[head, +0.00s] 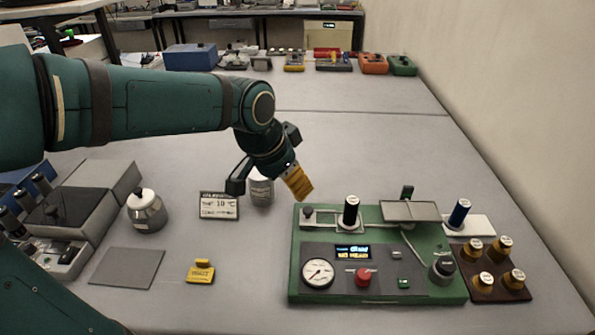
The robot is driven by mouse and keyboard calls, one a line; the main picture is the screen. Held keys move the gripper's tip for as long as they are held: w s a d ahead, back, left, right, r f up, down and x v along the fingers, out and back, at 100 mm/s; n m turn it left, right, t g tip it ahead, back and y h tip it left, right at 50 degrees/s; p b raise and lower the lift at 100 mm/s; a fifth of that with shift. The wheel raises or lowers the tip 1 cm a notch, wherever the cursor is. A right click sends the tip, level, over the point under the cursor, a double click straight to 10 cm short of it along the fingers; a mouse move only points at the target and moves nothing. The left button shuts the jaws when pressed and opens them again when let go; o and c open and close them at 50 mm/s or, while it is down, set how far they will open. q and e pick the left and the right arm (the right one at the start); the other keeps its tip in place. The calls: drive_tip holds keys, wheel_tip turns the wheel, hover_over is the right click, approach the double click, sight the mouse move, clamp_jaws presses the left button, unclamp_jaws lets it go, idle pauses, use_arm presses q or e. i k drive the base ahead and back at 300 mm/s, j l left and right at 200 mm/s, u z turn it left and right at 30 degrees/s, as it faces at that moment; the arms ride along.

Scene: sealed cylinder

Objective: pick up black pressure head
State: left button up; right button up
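A black cylindrical head with a pale top (351,211), which fits the black pressure head, stands upright at the back of the green test unit (300,262). My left gripper (268,188) hangs to its left, above the table and apart from it. Its dark finger and a yellow ridged part, apparently the other finger's pad, are spread apart, and nothing is clearly held. A silver cylinder (261,187) shows behind the gripper, partly hidden by it. My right gripper is not in view.
A small sign (219,205), silver pot (147,210), yellow block (201,271) and grey plate (126,268) lie left.

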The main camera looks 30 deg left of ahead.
sight(348, 221)
drive_tip(key=k+l, duration=0.8)
drive_tip(key=l, duration=0.1)
